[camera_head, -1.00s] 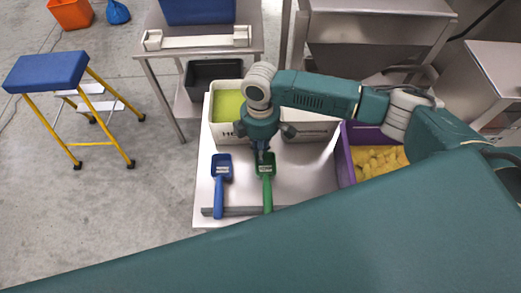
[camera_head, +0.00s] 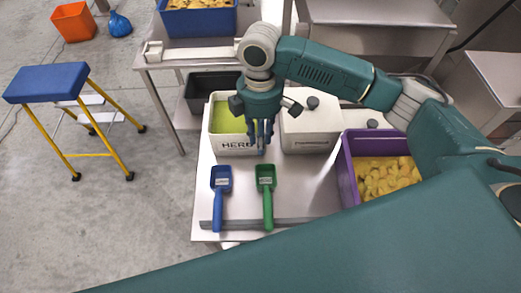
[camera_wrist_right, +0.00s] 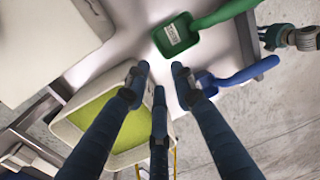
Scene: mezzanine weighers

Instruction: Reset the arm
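My right gripper (camera_head: 262,146) hangs above the steel table, fingers downward, in front of the white bin lettered "HERB" (camera_head: 236,144). In the right wrist view its three dark fingers (camera_wrist_right: 158,80) are spread with nothing between them, so it is open and empty. The green scoop (camera_head: 267,197) lies on the table below it, apart from the fingers; it also shows at the top of the right wrist view (camera_wrist_right: 178,37). The blue scoop (camera_head: 219,197) lies to its left.
A lidded white bin (camera_head: 309,128) stands right of the herb bin. A purple crate (camera_head: 350,172) of yellow pieces is farther right. A steel table with a blue crate (camera_head: 196,22) stands behind. A blue-topped step stool (camera_head: 46,82) stands on open floor at left.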

